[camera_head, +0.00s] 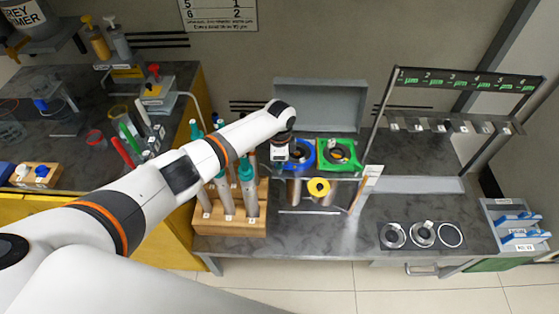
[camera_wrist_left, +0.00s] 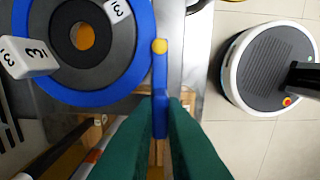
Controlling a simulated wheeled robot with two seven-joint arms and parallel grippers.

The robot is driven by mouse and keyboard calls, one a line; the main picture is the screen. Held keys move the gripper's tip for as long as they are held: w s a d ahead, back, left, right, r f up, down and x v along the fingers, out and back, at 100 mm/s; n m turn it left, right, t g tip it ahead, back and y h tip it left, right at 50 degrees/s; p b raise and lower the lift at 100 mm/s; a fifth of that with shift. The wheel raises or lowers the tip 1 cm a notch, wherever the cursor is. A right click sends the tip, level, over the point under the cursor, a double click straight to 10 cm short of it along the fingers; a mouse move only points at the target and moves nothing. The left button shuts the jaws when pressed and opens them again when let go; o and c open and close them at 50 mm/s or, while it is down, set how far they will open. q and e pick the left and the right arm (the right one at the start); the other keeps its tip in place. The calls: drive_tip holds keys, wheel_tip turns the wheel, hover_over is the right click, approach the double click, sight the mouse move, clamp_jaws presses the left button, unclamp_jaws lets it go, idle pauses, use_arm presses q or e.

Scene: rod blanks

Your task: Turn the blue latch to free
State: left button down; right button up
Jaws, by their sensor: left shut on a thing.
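The blue latch (camera_wrist_left: 160,90) is a flat blue lever at the side of a blue ring (camera_wrist_left: 147,40), with a yellow dot near its upper part. The ring surrounds a dark grey disc with an orange-yellow centre. My left gripper (camera_wrist_left: 162,104) has green fingers on either side of the lever and is shut on it. In the head view the blue ring (camera_head: 307,154) sits beside a green square frame (camera_head: 350,148) on the bench, and my left gripper (camera_head: 280,160) is at the ring's left edge. The fingertips are not clear there. My right gripper is not in view.
A wooden rack (camera_head: 232,228) with several teal-topped grey tools stands left of the ring, under my left arm. A grey panel (camera_head: 320,100) rises behind. A tall numbered frame (camera_head: 470,82) stands at the right. The bench front between has bare room.

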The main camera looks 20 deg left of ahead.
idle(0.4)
use_arm(q)
drive_tip(key=c, duration=1.5)
unclamp_jaws()
wheel_tip(320, 180, up, 12)
